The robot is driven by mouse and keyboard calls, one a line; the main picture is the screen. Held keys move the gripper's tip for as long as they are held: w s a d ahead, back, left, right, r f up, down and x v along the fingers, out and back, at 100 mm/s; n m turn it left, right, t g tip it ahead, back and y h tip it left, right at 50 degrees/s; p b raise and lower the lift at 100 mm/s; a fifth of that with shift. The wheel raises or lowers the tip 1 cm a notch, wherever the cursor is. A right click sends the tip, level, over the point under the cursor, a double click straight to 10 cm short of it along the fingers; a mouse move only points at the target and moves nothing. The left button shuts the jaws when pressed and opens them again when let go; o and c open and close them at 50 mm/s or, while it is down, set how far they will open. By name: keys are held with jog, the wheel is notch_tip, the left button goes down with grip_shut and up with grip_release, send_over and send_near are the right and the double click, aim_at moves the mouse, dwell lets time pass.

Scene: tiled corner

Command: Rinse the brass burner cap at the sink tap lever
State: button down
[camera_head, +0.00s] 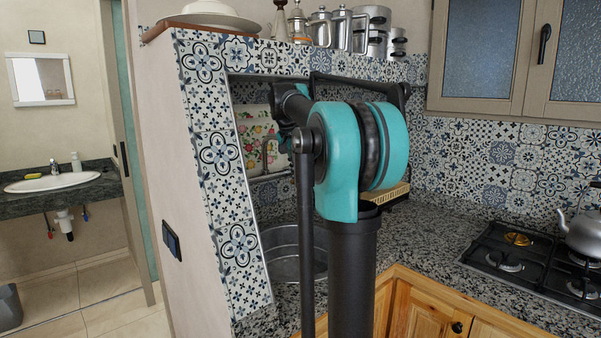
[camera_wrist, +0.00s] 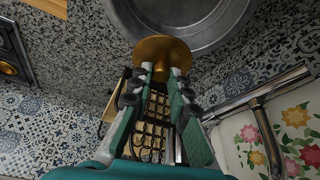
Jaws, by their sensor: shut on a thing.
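In the wrist view, my gripper (camera_wrist: 162,72) is shut on the brass burner cap (camera_wrist: 163,49), a round golden disc at the fingertips. The cap is beside the near rim of the round metal sink (camera_wrist: 205,38) and overlaps it in the picture. The chrome tap (camera_wrist: 262,93) lies to the right of my fingers, apart from the cap; I cannot tell its lever clearly. In the head view, my arm hides the gripper and cap. The sink (camera_head: 285,268) shows partly behind my arm, and part of the tap (camera_head: 269,150) shows above it.
Floral dishes (camera_wrist: 300,135) stand close to the tap. In the head view, the black hob (camera_head: 535,262) has another brass cap (camera_head: 517,239) and a kettle (camera_head: 585,232). A tiled partition (camera_head: 222,170) stands left of the sink.

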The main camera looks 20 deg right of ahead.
jog(key=shift+d, duration=0.2)
jog(key=shift+w+d, duration=0.1)
jog(key=shift+d, duration=0.3)
jog(key=shift+a, duration=0.15)
jog(key=shift+a, duration=0.45)
jog(key=shift+d, duration=0.2)
jog(key=shift+d, duration=0.4)
dwell(0.4)
jog(key=s+d, duration=0.1)
jog(key=s, duration=0.7)
jog(key=shift+d, duration=0.2)
